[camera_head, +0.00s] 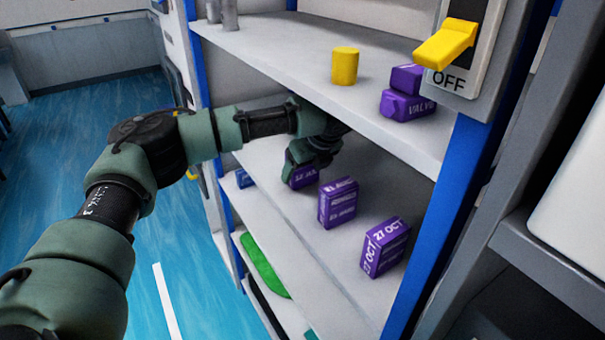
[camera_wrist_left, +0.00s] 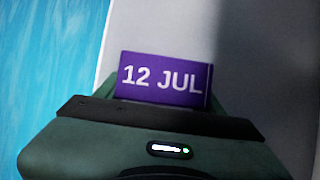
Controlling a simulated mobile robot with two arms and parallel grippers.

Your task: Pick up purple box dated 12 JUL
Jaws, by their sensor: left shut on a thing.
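The purple box dated 12 JUL (camera_wrist_left: 165,78) shows in the left wrist view, its white date facing the camera. In the head view the purple box (camera_head: 302,178) is on the middle shelf, partly hidden by my left gripper (camera_head: 300,160). My left gripper, also in the left wrist view (camera_wrist_left: 160,105), is shut on this box. The box's lower part is hidden behind the gripper body. I cannot tell whether it still touches the shelf. My right gripper is not in view.
On the same shelf (camera_head: 285,225) stand another purple box (camera_head: 338,203) and a purple box dated 27 OCT (camera_head: 385,247). A blue post (camera_head: 440,220) borders the right.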

